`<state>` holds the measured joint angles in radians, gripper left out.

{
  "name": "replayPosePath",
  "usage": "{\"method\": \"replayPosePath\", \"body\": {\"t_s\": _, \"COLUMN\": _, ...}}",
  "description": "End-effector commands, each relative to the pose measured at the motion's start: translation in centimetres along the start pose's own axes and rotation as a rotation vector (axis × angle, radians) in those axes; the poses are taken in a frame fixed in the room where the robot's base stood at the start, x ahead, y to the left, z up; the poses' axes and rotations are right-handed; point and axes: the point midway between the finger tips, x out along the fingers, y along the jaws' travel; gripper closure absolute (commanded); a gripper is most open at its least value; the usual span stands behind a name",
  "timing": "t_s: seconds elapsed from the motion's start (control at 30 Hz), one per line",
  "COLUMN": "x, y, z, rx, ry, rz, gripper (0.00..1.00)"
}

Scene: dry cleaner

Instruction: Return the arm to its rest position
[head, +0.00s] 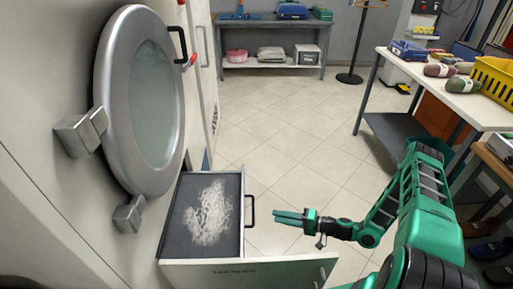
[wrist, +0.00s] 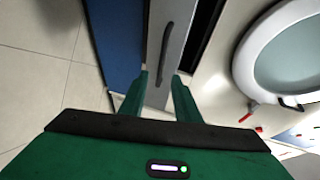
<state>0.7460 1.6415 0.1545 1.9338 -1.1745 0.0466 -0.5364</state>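My arm (head: 420,205) reaches in from the right in the head view, in green and black. My gripper (head: 278,217) points left, a short way right of the open drawer's dark handle (head: 251,211), and looks apart from it. In the wrist view the two green fingers of my gripper (wrist: 160,82) stand apart with nothing between them. Beyond them a grey panel with a dark bar handle (wrist: 165,55) shows.
The pulled-out drawer (head: 215,272) holds a dark screen with whitish fluff (head: 208,213). A machine with a round door (head: 118,30) stands left. A white-topped table (head: 455,98) with a yellow crate (head: 495,80) is at right. A shelf (head: 270,66) and stand (head: 350,77) are behind. Tiled floor between is clear.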

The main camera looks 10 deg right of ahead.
Motion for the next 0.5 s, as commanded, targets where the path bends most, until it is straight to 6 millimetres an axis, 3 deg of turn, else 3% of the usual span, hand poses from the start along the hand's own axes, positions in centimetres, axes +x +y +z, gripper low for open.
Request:
{"method": "replayPosePath", "body": {"t_s": 0.27, "x": -0.9, "y": -1.1, "z": -0.5, "rx": -0.038, "ry": -0.067, "rz": 0.048, "gripper": 0.71}}
{"method": "replayPosePath", "body": {"t_s": 0.5, "x": -3.7, "y": -3.8, "z": -1.1, "rx": -0.112, "ry": -0.232, "rz": 0.196, "gripper": 0.71}}
